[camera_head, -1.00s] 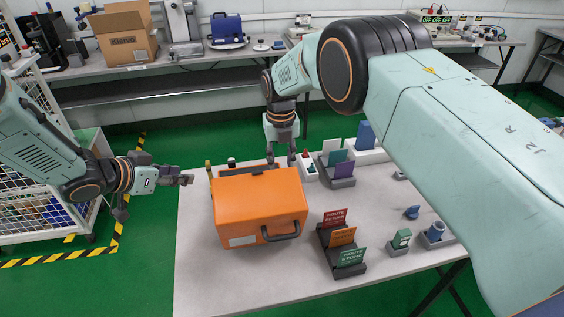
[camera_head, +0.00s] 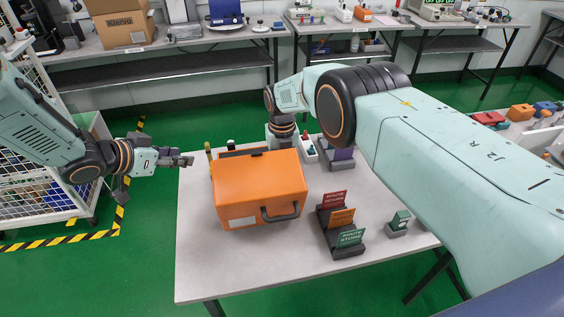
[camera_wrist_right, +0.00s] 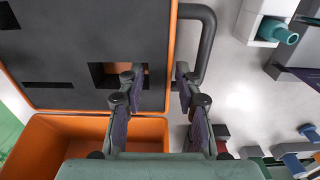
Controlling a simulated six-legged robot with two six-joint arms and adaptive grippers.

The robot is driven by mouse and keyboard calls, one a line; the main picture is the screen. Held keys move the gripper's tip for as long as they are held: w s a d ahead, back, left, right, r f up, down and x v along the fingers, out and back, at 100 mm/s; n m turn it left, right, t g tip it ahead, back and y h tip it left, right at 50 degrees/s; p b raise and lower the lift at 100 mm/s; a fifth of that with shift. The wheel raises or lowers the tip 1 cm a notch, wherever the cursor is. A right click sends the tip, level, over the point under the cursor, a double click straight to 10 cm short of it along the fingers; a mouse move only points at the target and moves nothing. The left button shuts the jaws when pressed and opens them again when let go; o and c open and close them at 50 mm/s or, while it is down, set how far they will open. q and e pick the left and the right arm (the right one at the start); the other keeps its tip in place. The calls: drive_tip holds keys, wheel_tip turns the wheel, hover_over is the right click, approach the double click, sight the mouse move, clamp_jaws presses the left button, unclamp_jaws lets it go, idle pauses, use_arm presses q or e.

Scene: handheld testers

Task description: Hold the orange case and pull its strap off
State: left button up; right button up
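The orange case (camera_head: 257,187) stands on the grey table, with a dark handle (camera_head: 281,213) on its front face. In the right wrist view, an orange-rimmed dark panel with cutouts (camera_wrist_right: 75,55) and an orange hollow (camera_wrist_right: 45,145) show, with a dark bar (camera_wrist_right: 207,45) beside the rim. I cannot make out a separate strap. My left gripper (camera_head: 157,180) is open and empty, left of the case and apart from it. My right gripper (camera_wrist_right: 158,98) is open, its fingers spread either side of the panel's rim; whether they touch it is unclear. In the head view its fingers are hidden behind the case.
A black rack with red, orange and green cards (camera_head: 340,226) stands right of the case. A small green-faced block (camera_head: 400,222) is farther right. My right arm covers the table's far right. The table's front left (camera_head: 215,270) is clear.

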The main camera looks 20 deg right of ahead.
clamp_jaws()
idle(0.5)
drive_tip(key=shift+o, duration=1.6)
unclamp_jaws()
drive_tip(key=shift+r, duration=0.1)
wheel_tip(320, 180, up, 12)
